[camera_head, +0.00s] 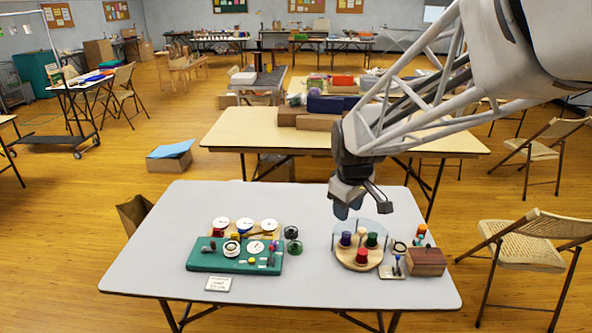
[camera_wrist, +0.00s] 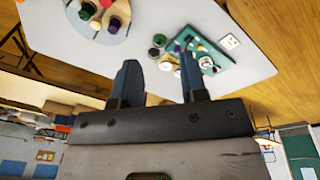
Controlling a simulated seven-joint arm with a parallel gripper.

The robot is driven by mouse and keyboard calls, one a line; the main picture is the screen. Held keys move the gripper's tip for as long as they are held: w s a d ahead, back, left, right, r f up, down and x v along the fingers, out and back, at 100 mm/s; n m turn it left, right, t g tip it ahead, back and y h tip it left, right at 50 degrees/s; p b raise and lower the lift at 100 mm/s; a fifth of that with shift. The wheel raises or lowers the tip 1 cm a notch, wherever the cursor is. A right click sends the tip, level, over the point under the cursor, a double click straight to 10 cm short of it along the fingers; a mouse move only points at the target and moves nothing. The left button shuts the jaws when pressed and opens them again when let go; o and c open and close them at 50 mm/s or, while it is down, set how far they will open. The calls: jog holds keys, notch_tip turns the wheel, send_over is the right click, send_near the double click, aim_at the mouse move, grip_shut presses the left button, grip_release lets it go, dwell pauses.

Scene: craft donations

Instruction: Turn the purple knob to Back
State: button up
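A green board (camera_head: 225,262) with several small knobs and dials lies on the left half of the grey table. A small purple part, likely the purple knob (camera_wrist: 177,49), shows at the jar-side end of the board in the wrist view. In the head view it is too small to make out surely, and no position labels are readable. My gripper (camera_head: 362,207) hangs in the air above the table, over the round wooden stand and well right of the board. In the wrist view my gripper (camera_wrist: 160,80) is open, with nothing between its fingers.
The round stand (camera_head: 345,258) carries several coloured pegs, one of them purple. Two dark jars (camera_head: 292,240) stand between it and the board. A brown box (camera_head: 427,262) is at the right. A card (camera_head: 218,284) lies before the board. The front left of the table is clear.

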jog(key=w+a+f+n, duration=0.5)
jog(key=w+a+f, duration=0.5)
jog(key=w, duration=0.3)
jog(key=n+g, duration=0.1)
jog(key=n, duration=0.5)
send_over(273, 243)
notch_tip(273, 243, down, 16)
jog(key=shift+r, duration=0.1)
jog(key=shift+w+f, duration=0.1)
jog(key=shift+f, duration=3.8)
jog(key=shift+c, duration=0.2)
jog(key=c, duration=0.6)
